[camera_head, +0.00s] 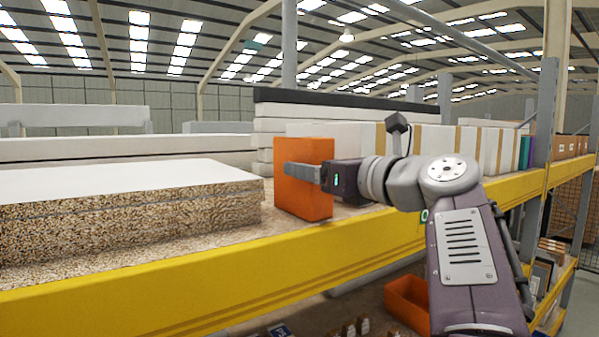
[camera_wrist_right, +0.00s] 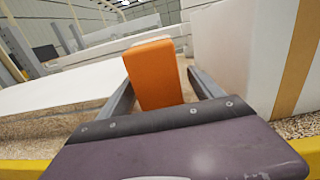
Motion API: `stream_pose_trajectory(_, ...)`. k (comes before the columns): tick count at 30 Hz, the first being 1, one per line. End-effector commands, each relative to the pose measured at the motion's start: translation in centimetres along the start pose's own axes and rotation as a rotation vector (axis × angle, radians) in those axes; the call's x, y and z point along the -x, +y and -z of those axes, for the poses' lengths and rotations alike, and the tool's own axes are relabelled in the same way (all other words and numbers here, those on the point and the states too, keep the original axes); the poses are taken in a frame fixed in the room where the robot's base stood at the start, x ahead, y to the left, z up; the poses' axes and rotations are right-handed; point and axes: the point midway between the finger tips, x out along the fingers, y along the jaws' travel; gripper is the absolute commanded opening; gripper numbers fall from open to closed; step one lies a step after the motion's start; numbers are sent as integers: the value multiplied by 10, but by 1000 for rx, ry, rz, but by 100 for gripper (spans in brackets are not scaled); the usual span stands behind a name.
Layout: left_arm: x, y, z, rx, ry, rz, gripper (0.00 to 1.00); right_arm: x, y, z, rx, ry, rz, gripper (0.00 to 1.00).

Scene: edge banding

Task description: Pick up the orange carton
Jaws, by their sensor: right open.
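The orange carton (camera_head: 304,193) stands upright on the shelf, near the yellow front beam, in the head view. My right gripper (camera_head: 302,172) reaches in from the right, with a finger across the carton's front face. In the right wrist view the orange carton (camera_wrist_right: 154,76) stands between the two spread fingers of my right gripper (camera_wrist_right: 160,86). A gap shows between the carton and the right finger; the left finger is close beside it, and I cannot tell if it touches. My left gripper is in neither view.
Stacked chipboard panels (camera_head: 130,205) lie left of the carton. White boxes with tan edges (camera_head: 420,140) stand in a row behind and to the right. The yellow beam (camera_head: 200,272) runs along the shelf front. An orange bin (camera_head: 407,303) sits below.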

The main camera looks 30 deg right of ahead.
Motion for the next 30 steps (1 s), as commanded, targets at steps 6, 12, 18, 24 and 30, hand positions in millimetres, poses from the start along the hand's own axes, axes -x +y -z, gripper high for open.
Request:
stream_pose_trajectory(6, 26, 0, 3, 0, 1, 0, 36, -39, 4, -5, -2, 2, -6, 75)
stream_pose_trajectory(12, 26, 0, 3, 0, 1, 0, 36, -48, 2, -1, 0, 2, -1, 75)
stream_pose_trajectory(18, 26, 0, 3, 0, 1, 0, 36, -47, 2, -1, 0, 1, -1, 50)
stream_pose_trajectory(24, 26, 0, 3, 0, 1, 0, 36, -47, 2, -1, 0, 2, -1, 0)
stream_pose_trajectory(30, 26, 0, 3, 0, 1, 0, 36, -47, 2, -1, 0, 1, -1, 0)
